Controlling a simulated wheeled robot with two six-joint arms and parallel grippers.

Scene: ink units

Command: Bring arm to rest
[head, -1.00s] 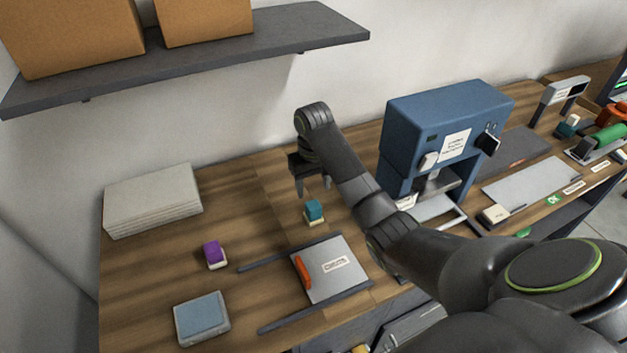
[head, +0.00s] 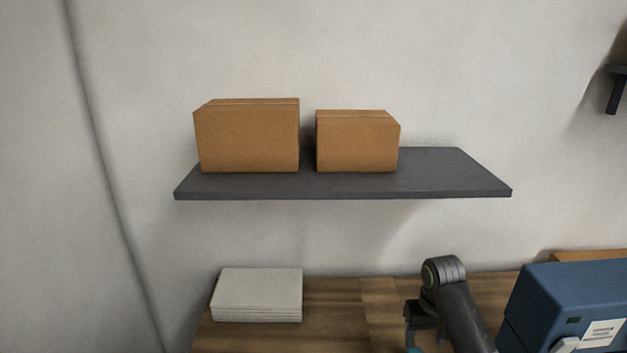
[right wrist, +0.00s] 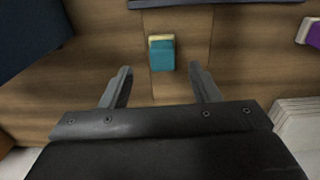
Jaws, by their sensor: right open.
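My right gripper (right wrist: 160,88) is open and empty in the right wrist view, with its two fingers apart above the wooden table. A small teal block with a yellowish base (right wrist: 162,53) stands on the table ahead of the fingertips, not touching them. In the head view my right gripper (head: 422,335) hangs at the bottom, over the table, with its fingertips cut off or hard to see. A bit of teal (head: 414,350) shows at the bottom edge below it. My left gripper is in neither view.
A grey wall shelf (head: 440,178) with two cardboard boxes (head: 247,138) is above the table. A stack of pale sheets (head: 257,295) lies at the table's back left. A blue machine (head: 570,300) stands right of my arm. A purple block (right wrist: 314,33) shows in the right wrist view.

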